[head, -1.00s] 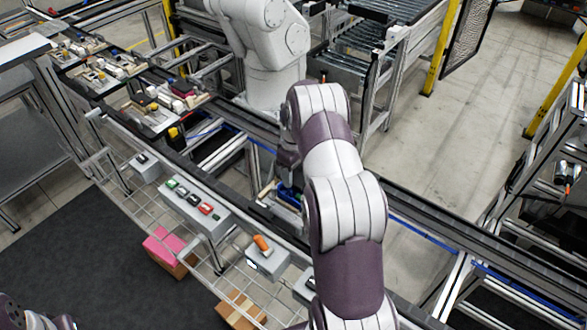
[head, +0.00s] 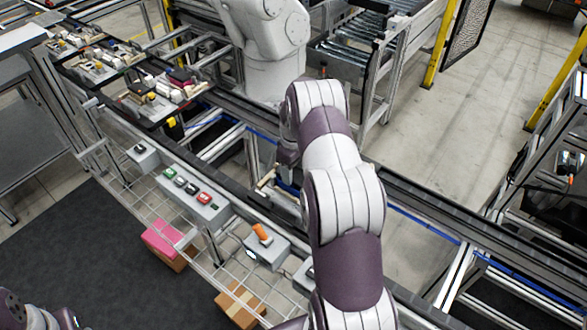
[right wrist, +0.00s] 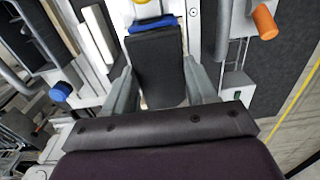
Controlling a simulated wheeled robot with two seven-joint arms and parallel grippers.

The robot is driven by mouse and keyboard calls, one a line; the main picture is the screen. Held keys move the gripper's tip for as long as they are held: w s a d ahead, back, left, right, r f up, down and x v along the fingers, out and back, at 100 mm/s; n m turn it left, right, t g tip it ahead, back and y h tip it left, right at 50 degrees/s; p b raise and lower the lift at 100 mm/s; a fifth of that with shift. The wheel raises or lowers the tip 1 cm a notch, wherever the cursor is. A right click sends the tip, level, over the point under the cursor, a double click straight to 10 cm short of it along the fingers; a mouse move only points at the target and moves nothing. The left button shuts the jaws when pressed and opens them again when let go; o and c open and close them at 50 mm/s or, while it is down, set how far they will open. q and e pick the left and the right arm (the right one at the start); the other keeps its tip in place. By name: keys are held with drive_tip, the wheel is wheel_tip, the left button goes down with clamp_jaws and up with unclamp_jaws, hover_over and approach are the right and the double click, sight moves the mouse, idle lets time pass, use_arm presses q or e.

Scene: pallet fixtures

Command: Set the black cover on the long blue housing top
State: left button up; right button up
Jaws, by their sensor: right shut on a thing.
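The black cover (right wrist: 157,72) is a flat dark block between the two fingers of my right gripper (right wrist: 160,68) in the right wrist view. The gripper is shut on it. A blue part (right wrist: 153,25), which looks like the housing, shows just beyond the cover's far end. Most of it is hidden, and I cannot tell whether the cover touches it. In the head view my right arm hides the gripper and cover. Only part of my left arm shows at the bottom left corner; its gripper is out of view.
Pallets with several parts (head: 165,97) stand on the line at the left. A grey button box (head: 190,200) and a box with an orange knob (head: 262,240) line the near rail. A large white robot arm (head: 270,50) stands behind the conveyor.

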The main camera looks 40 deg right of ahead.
sight(294, 173)
drive_tip(key=shift+f+b, duration=0.6)
drive_tip(key=shift+f, duration=0.2)
idle(0.9)
drive_tip(key=o, duration=1.1)
wheel_tip(294, 173, up, 8)
drive_tip(key=shift+r+b, duration=0.2)
drive_tip(key=shift+b, duration=0.8)
wheel_tip(294, 173, up, 4)
drive_tip(key=p, duration=0.4)
drive_tip(key=shift+d+r, duration=0.1)
drive_tip(key=shift+r, duration=0.1)
